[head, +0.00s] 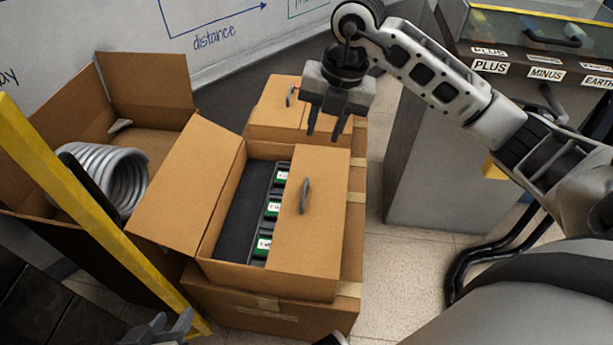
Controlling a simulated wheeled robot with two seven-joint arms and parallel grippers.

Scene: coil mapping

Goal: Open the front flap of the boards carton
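The boards carton (222,243) is an open brown box stacked on another carton in the middle of the head view. Green boards (273,209) stand in a dark rack inside it. One flap (190,185) is folded out to the left. The flap with a dark handle (304,195) lies flat over the right part of the opening. My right gripper (326,127) hangs above the carton's far right corner, pointing down, its fingers apart and empty. What looks like my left gripper (162,330) is cut off at the bottom edge; its fingers are unclear.
Another carton (270,118) with a handle stands behind. An open carton (150,85) with a grey coil (112,178) is at left, behind a yellow post (85,205). A grey cabinet (425,165) with labels stands at right. Floor shows between the carton and cabinet.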

